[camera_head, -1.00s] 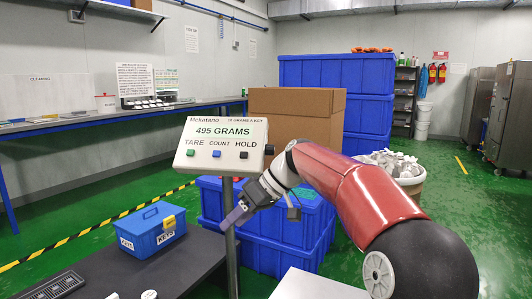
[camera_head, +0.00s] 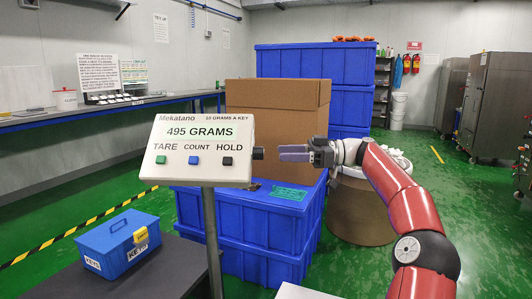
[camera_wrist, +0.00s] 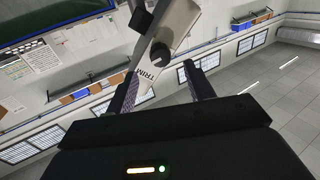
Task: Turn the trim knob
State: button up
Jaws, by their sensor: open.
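The scale display (camera_head: 204,178) is a pale box on a grey post, reading 495 GRAMS. The black trim knob (camera_head: 258,153) sticks out of its right side. In the wrist view the knob (camera_wrist: 160,55) shows as a dark round end beside a TRIM label (camera_wrist: 149,78). My gripper (camera_head: 281,153) points left at the knob from the right, level with it and a short gap away.
Blue crates (camera_head: 245,238) and a cardboard box (camera_head: 275,115) stand behind the display and gripper. A blue KEYS box (camera_head: 118,244) sits on the dark table at lower left. A brown drum (camera_head: 360,211) stands behind my arm. Open green floor lies at right.

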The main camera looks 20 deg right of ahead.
aim_at(258, 153)
jog(key=shift+x, duration=2.7)
jog(key=c, duration=1)
jog(key=shift+o, duration=0.2)
jog(key=shift+m, duration=0.3)
jog(key=shift+s+m, duration=0.1)
jog(key=shift+m, duration=2.6)
